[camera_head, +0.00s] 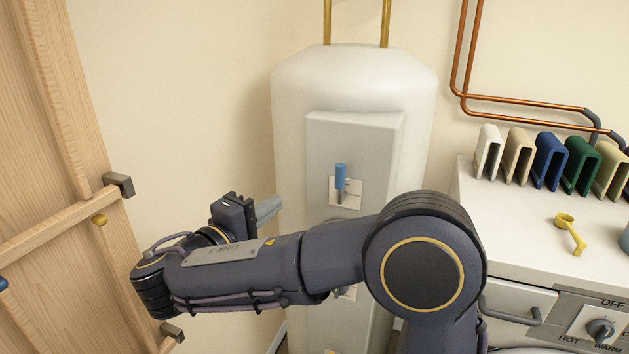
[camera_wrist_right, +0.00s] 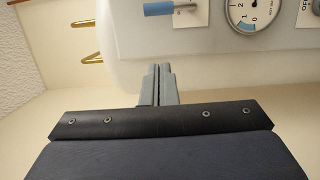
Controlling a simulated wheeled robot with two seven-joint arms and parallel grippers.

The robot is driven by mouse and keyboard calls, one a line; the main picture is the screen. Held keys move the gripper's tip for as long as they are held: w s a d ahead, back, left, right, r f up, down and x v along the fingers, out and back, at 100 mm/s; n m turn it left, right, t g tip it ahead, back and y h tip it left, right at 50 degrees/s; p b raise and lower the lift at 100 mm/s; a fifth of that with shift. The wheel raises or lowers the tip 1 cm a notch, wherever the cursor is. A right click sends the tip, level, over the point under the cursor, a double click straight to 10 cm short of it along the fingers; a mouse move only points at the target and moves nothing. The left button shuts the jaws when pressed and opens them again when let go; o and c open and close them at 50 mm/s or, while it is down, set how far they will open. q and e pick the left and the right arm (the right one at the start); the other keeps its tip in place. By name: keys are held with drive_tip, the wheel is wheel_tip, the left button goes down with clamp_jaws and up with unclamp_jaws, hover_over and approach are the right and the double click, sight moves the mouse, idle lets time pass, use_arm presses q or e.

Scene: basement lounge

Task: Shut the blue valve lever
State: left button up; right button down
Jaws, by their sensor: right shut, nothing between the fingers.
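The blue valve lever (camera_head: 341,176) stands upright on a small pale plate on the front panel of a white tank (camera_head: 354,82). In the right wrist view the blue lever (camera_wrist_right: 158,8) shows at the top edge, lying level in that turned picture. My right gripper (camera_head: 272,207) is shut and empty, to the left of the lever and a little lower, apart from it. Its closed fingers also show in the right wrist view (camera_wrist_right: 160,80). My right forearm hides the lower part of the panel. My left gripper is not in view.
A gauge (camera_wrist_right: 250,12) sits beside the lever plate in the right wrist view. A wooden door (camera_head: 60,150) stands at the left. A white counter (camera_head: 510,225) at the right holds colored holders (camera_head: 549,160) and a yellow scoop (camera_head: 571,232). Copper pipes (camera_head: 525,103) run along the wall.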

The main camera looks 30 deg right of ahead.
sight(343, 180)
drive_tip(key=s+d+p+x, duration=0.1)
drive_tip(key=p+x, duration=0.3)
drive_tip(key=x, duration=0.9)
drive_tip(key=shift+s+d+p, duration=0.15)
drive_tip(key=shift+s+p, duration=0.2)
drive_tip(key=shift+s, duration=0.4)
drive_tip(key=shift+f, duration=0.1)
